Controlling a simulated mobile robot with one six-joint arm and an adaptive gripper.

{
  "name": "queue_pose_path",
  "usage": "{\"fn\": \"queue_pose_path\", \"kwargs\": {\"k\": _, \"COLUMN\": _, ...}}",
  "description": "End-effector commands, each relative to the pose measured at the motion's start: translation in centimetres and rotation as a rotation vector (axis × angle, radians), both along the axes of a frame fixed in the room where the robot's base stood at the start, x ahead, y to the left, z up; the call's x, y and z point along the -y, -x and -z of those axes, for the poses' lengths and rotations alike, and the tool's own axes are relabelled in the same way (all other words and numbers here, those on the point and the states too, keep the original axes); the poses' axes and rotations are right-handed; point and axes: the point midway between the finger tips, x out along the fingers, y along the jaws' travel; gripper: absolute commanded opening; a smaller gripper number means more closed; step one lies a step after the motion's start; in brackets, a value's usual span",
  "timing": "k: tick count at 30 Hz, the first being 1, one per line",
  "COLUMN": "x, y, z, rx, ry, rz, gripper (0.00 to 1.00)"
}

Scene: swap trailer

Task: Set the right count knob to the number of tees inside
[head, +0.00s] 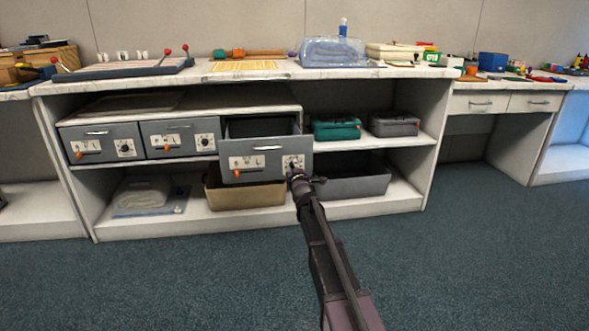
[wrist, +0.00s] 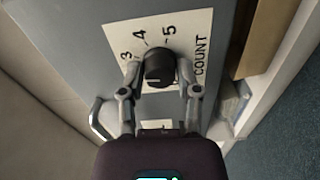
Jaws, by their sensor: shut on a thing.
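The right drawer (head: 266,163) is pulled out under the counter, its grey front carrying a pale label and an orange lever (head: 237,173). Its dark inside shows only partly, and I can make out no tees. The black count knob (wrist: 159,69) sits on a white COUNT dial plate (wrist: 192,45) with 3, 4 and 5 readable; other numbers are covered or unclear. I cannot tell which number the knob points to. My gripper (wrist: 160,72) is shut on the knob, one finger on each side. In the head view my gripper (head: 296,173) reaches the drawer front's right end.
Two similar closed drawers, left (head: 101,144) and middle (head: 180,139), sit beside it. A tan bin (head: 243,196) and a grey bin (head: 358,184) stand below. Teal (head: 337,129) and grey (head: 394,125) cases are on the shelf at right. The carpet in front is clear.

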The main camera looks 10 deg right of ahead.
Motion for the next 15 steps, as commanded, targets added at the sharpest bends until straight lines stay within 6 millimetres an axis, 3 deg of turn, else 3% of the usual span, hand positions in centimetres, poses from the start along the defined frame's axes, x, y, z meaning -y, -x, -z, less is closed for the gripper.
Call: {"fn": "queue_pose_path", "kwargs": {"k": 15, "x": 0.10, "y": 0.00, "z": 0.01, "rx": 0.000, "ry": -0.282, "rz": 0.002, "gripper": 0.00}}
